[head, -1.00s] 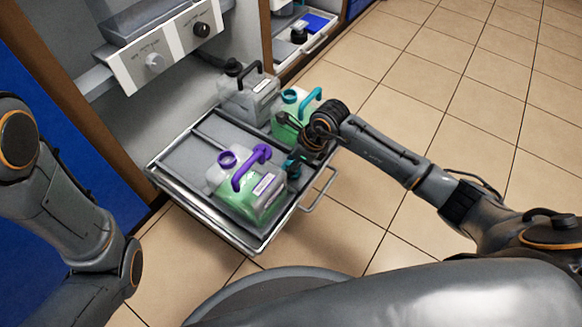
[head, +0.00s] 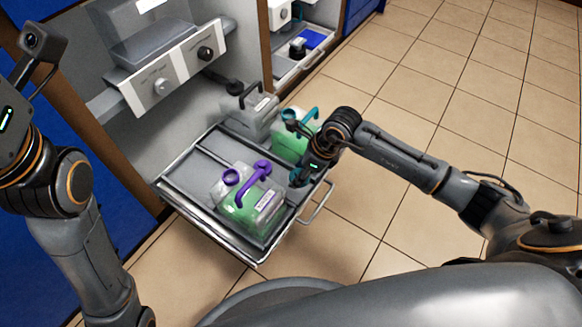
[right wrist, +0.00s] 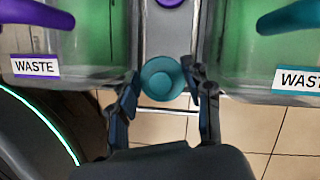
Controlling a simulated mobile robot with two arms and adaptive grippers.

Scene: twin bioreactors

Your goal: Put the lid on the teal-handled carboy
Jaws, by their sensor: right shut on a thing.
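The teal-handled carboy (head: 287,147) stands on the pulled-out tray (head: 190,175), with green liquid in it. Its teal neck ring shows no lid on it. In the right wrist view its labelled side (right wrist: 262,68) is at the right. My right gripper (right wrist: 161,90) is shut on the round teal lid (right wrist: 163,78), in the gap between the teal-handled and purple-handled carboys. In the head view this gripper (head: 303,172) is at the tray's right side. I cannot tell whether the lid still touches the tray. My left arm is at the left; its gripper is out of view.
The purple-handled carboy (head: 250,205) stands on the near part of the tray, its neck uncovered. A purple lid (right wrist: 170,2) shows at the wrist view's top edge. A dark-handled carboy (head: 246,118) stands at the back. Tiled floor right of the tray is clear.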

